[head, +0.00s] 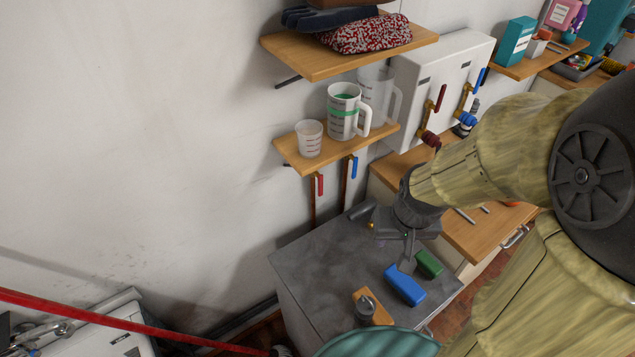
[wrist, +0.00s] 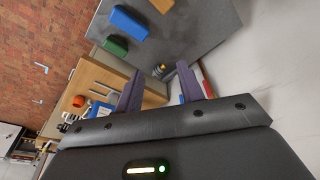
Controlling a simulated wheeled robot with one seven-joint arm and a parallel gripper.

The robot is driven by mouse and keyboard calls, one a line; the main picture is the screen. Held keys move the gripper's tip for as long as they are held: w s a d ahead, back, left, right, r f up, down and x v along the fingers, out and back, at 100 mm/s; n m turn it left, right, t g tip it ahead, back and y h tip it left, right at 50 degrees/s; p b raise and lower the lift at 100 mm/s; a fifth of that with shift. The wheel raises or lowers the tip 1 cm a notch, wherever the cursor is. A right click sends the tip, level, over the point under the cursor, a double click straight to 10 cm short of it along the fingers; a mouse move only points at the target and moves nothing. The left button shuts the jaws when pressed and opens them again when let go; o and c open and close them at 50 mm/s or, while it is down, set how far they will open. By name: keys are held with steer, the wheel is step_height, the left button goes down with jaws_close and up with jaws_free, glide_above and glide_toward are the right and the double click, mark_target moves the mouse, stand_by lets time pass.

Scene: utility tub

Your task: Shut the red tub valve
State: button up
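A red lever valve handle (head: 320,184) hangs on a vertical pipe under the lower wall shelf, left of a blue one (head: 354,167). A second red lever (head: 440,98) is on the white wall box; the frames do not say which is the tub valve. My gripper (head: 408,255) is over the grey worktop, to the right of and lower in the picture than the under-shelf handles, touching neither. In the wrist view my gripper (wrist: 160,68) has its two fingers spread and nothing between them. A bit of red (wrist: 206,88) shows beyond the right finger.
The grey worktop (head: 315,262) bears a blue block (head: 404,285), a green block (head: 429,263) and a wooden block (head: 372,306). The lower shelf (head: 300,163), with cups and jugs, overhangs the handles. A red bar (head: 130,322) crosses the lower left.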

steer(key=w+f+n+t+b, duration=0.3)
steer(key=w+f+t, duration=0.35)
steer(key=w, duration=0.85)
steer(key=n+t+y+b, duration=0.2)
steer(key=n+y+b, duration=0.2)
steer(key=y, duration=0.3)
glide_toward(322, 186)
steer(key=d+v, duration=0.1)
steer(key=v, duration=0.4)
steer(key=shift+a+f+y, duration=0.15)
steer(key=shift+a+y, duration=0.2)
steer(key=shift+y, duration=0.05)
steer(key=shift+w+p, duration=0.1)
steer(key=shift+p, duration=0.2)
steer(key=p+x, duration=0.4)
steer(key=x, duration=1.3)
steer(key=shift+w+f+p, duration=0.15)
steer(key=shift+p, duration=0.15)
